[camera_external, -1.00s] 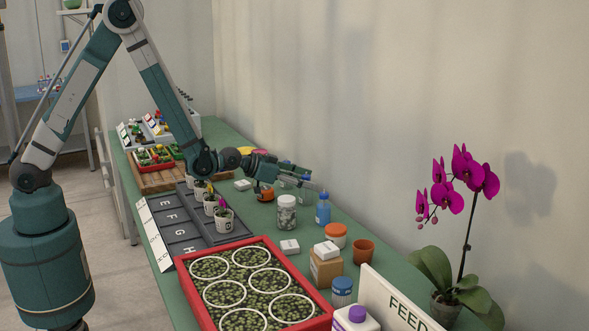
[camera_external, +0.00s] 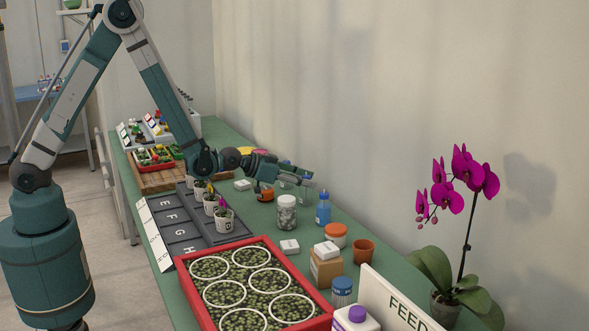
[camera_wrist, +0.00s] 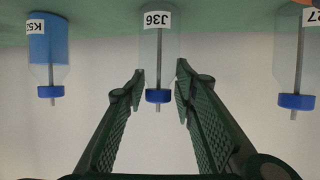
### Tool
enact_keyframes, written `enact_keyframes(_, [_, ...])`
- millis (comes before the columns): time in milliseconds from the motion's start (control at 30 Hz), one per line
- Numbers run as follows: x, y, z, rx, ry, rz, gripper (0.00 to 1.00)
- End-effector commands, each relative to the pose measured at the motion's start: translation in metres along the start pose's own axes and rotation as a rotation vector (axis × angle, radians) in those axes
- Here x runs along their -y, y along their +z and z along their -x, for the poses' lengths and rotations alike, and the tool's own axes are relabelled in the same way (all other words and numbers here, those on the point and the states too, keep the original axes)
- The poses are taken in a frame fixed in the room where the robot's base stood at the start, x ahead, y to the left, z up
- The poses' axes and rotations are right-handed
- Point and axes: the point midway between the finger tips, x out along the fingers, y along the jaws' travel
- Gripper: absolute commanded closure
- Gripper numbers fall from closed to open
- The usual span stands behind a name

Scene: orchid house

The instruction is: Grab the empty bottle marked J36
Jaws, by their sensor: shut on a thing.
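The clear, empty bottle marked J36 (camera_wrist: 158,50) has a blue cap and a thin inner tube. In the wrist view it appears upside down, between my two fingers. My gripper (camera_wrist: 160,88) is shut on it near the cap end. In the external view my gripper (camera_external: 300,176) is over the far part of the green bench, near the wall; the bottle's label is too small to read there.
In the wrist view, a blue-filled bottle marked K5 (camera_wrist: 47,50) stands to the left and a clear bottle ending in 27 (camera_wrist: 297,60) to the right. In the external view, a blue bottle (camera_external: 323,210) and a lidded jar (camera_external: 287,212) stand close by.

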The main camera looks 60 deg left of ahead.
Motion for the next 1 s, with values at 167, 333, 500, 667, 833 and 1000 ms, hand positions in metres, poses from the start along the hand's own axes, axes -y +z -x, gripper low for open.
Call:
enact_keyframes(167, [0.000, -0.001, 0.000, 0.000, 0.000, 0.000, 0.82])
enact_keyframes(333, [0.000, -0.006, 0.003, 0.000, 0.000, 0.000, 0.82])
enact_keyframes(500, [0.000, -0.018, 0.007, 0.000, 0.000, 0.000, 0.82])
enact_keyframes(667, [0.000, -0.035, 0.015, 0.000, 0.000, 0.000, 0.82])
enact_keyframes(833, [0.000, -0.056, 0.023, 0.000, 0.000, 0.000, 0.82])
enact_keyframes(1000, [0.000, -0.075, 0.031, 0.000, 0.000, 0.000, 0.82])
